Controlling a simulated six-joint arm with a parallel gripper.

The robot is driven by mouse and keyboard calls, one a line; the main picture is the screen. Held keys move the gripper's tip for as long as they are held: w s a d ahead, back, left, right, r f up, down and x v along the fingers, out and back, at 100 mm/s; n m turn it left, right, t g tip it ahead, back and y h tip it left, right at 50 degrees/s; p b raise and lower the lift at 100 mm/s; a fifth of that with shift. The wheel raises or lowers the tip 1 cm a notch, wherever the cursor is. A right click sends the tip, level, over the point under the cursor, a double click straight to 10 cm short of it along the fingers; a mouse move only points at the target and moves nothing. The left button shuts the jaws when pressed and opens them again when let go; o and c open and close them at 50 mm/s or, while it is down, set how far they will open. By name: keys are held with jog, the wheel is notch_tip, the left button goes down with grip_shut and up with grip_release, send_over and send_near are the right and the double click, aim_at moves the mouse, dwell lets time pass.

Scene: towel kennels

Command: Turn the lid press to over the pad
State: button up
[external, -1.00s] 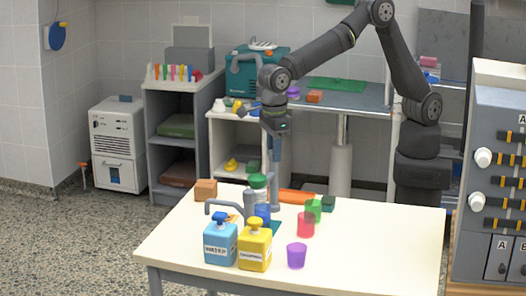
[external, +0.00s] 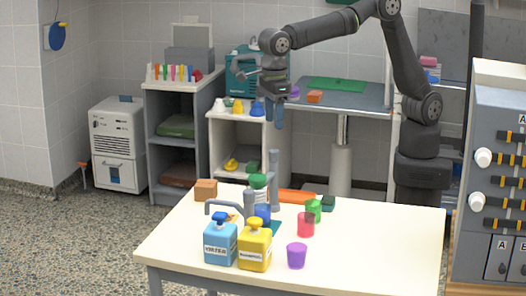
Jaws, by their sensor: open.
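The grey lid press appears to be the upright post (external: 274,180) near the table's back edge. A bent grey arm (external: 226,203) reaches left near it, but whether they are joined cannot be told. A teal pad (external: 275,228) shows partly beside the yellow bottle, with a blue cup (external: 263,214) in front of or on it. A green and white container (external: 258,183) stands close to the post. My gripper (external: 273,125) is open and empty, pointing down above the post and apart from it.
A blue pump bottle (external: 220,243) and a yellow one (external: 255,248) stand at the front. Red (external: 306,225), green (external: 314,208) and purple (external: 297,256) cups are to the right. A brown block (external: 206,190) sits back left. The table's right side is clear.

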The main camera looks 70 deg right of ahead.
notch_tip(320, 180, up, 7)
jog(key=shift+r, duration=0.15)
